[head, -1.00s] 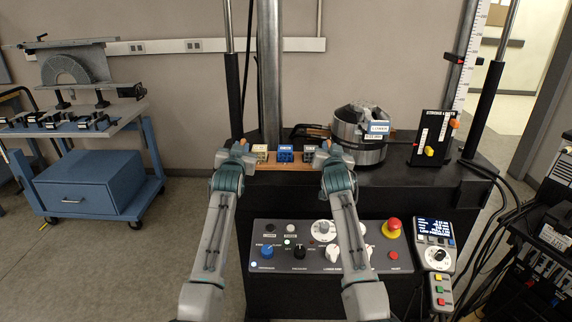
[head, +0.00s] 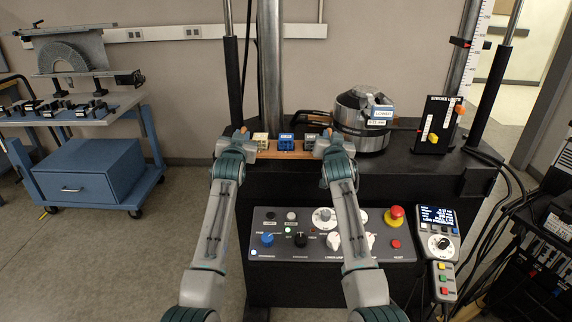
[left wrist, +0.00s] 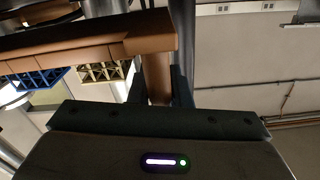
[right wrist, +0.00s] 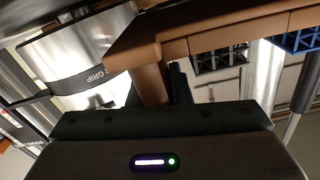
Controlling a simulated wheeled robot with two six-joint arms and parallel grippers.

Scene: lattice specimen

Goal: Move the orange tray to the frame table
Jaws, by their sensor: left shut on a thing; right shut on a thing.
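The orange tray (head: 278,154) is a narrow orange-brown bar held level between my two grippers, at the front of the black frame table (head: 425,163). It carries a cream lattice block (head: 260,141), a blue one (head: 286,143) and a dark one (head: 309,142). My left gripper (head: 240,138) is shut on the tray's left end; the left wrist view shows a round tray handle (left wrist: 159,88) between its fingers. My right gripper (head: 326,142) is shut on the right end, with a similar handle (right wrist: 152,84) in the right wrist view. Whether the tray touches the table is unclear.
A metal cylinder (head: 362,125) stands on the table just right of my right gripper, with a black switch box (head: 437,124) further right. A steel column (head: 270,70) rises behind the tray. A control panel (head: 320,240) lies below. A blue cart (head: 90,170) stands left.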

